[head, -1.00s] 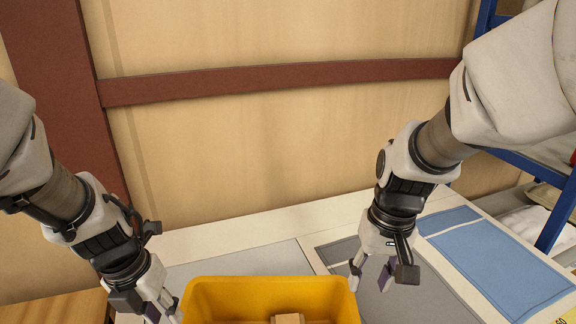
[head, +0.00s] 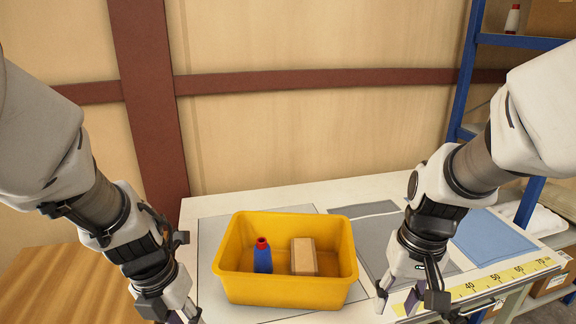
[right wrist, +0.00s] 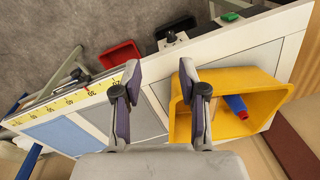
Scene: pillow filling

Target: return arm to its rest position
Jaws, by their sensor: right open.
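My right gripper (head: 398,302) hangs over the right part of the table, to the right of the yellow bin. In the right wrist view my right gripper (right wrist: 160,82) is open, with its two pads wide apart and nothing between them. My left gripper (head: 180,316) is low at the left, left of the bin, with its fingertips near the picture's bottom edge; its opening is unclear. The yellow bin (head: 285,292) stands on the table and holds a blue bottle with a red cap (head: 262,258) and a brown box (head: 303,256).
The white table (head: 330,192) carries grey panels, a blue panel (head: 492,238) and a yellow ruler strip (head: 520,272) at the right front. A blue shelf rack (head: 465,80) stands at the right. A wooden surface (head: 60,285) lies at the left.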

